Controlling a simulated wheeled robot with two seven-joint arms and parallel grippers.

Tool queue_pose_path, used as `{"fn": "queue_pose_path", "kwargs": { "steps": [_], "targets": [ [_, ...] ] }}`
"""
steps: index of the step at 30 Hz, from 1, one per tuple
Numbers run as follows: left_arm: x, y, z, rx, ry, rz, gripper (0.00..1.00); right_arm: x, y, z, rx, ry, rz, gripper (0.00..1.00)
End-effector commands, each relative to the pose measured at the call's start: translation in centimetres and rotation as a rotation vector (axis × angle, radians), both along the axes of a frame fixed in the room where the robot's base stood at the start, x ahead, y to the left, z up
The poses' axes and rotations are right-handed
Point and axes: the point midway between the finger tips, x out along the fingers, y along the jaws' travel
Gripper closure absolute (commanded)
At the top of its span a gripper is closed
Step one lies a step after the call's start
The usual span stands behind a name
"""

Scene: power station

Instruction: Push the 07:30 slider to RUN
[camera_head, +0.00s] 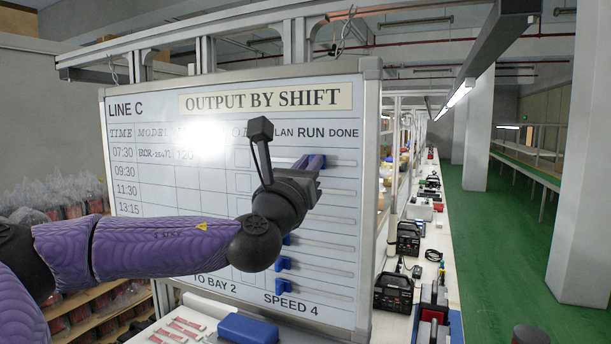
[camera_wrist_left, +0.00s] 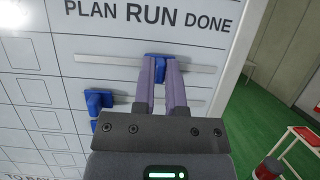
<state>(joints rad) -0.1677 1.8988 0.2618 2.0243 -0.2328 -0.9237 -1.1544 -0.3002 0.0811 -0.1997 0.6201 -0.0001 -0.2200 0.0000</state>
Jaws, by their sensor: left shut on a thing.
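The 07:30 row is the top row of the whiteboard (camera_head: 345,200), with PLAN, RUN and DONE printed above a pale slider track (camera_wrist_left: 100,60). A blue slider (camera_wrist_left: 160,56) sits on this top track, below the word RUN (camera_wrist_left: 150,15) and slightly to its right in the left wrist view. My left gripper (camera_head: 315,162) reaches across the board to this track. In the left wrist view its purple fingers (camera_wrist_left: 162,70) are shut on the slider and hide part of it. My right gripper is not in view.
Other blue sliders (camera_wrist_left: 97,99) sit on lower tracks, further left under PLAN. A blue eraser-like block (camera_head: 247,329) lies below the board. A workbench with black devices (camera_head: 393,292) runs along the board's right. The green aisle floor (camera_head: 490,240) is open.

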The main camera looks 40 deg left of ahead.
Motion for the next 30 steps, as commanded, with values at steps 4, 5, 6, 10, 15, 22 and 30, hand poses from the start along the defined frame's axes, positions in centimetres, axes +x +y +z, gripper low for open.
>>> {"fn": "queue_pose_path", "kwargs": {
  "steps": [4, 5, 6, 10, 15, 22, 30],
  "targets": [
    [0.0, 0.0, 0.2, 0.001, -0.002, 0.000, 1.00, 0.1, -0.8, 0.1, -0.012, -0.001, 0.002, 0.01],
    [0.0, 0.0, 0.2, 0.000, -0.002, 0.001, 1.00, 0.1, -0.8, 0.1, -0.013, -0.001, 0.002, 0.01],
    [0.0, 0.0, 0.2, 0.001, -0.002, 0.000, 1.00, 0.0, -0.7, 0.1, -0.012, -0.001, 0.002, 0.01],
    [0.0, 0.0, 0.2, 0.001, -0.002, 0.000, 0.66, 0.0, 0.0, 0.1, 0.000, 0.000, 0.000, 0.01],
    [0.0, 0.0, 0.1, 0.000, -0.001, 0.000, 0.49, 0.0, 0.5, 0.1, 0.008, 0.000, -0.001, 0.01],
    [-0.3, -0.1, 0.0, 0.001, -0.003, 0.001, 0.49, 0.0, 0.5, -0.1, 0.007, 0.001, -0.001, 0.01],
    [-3.1, -0.9, -1.4, -0.004, -0.010, 0.003, 0.49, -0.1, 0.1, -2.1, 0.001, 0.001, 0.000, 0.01]
  ]
}}
